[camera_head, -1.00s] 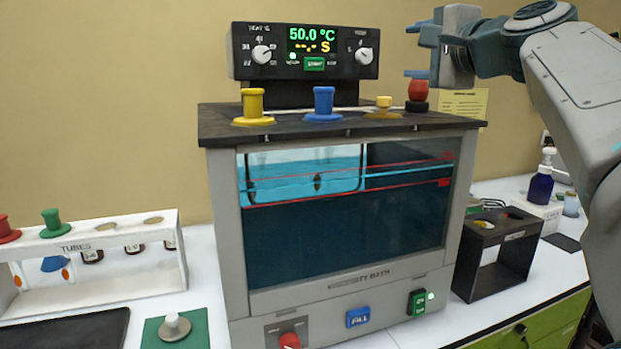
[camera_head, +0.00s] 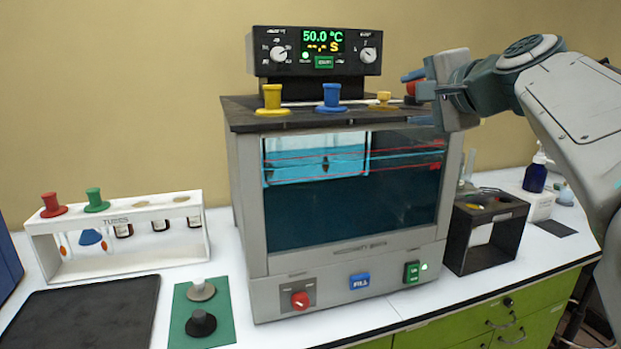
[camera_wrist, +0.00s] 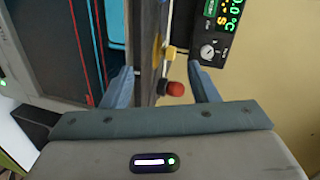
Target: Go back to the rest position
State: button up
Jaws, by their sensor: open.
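My gripper (camera_head: 412,84) is at the right of the head view, beside the top right edge of the viscosity bath (camera_head: 350,245). In the wrist view my gripper (camera_wrist: 163,88) has its two blue fingers wide apart. A red-topped stopper (camera_wrist: 175,89) shows between and beyond the fingertips, with nothing held. In the head view that stopper is mostly hidden behind my gripper. The bath's display (camera_head: 323,41) reads 50.0 °C.
A white tube rack (camera_head: 130,262) with red and green stoppers stands left. A green mat (camera_head: 226,318) with two knobbed weights and a black tray (camera_head: 85,312) lie in front. A black holder (camera_head: 487,236) and a dark blue pump bottle (camera_head: 536,172) stand right of the bath.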

jog(key=s+a+f+n+g+h+p, duration=0.1)
jog(key=s+f+n+g+p, duration=0.1)
jog(key=s+f+n+g, duration=0.2)
jog(key=s+a+f+n+g+h+p, duration=0.1)
jog(key=s+f+n+g+h+p, duration=0.1)
jog(key=s+f, duration=0.9)
jog(key=s+f+n+g+h+p, duration=0.2)
jog(key=s+f+n+g, duration=0.3)
jog(key=f, duration=1.3)
jog(key=s+n+p, duration=0.1)
jog(key=s, duration=0.2)
jog(key=shift+a+g+p, duration=0.3)
jog(key=shift+a+g, duration=0.1)
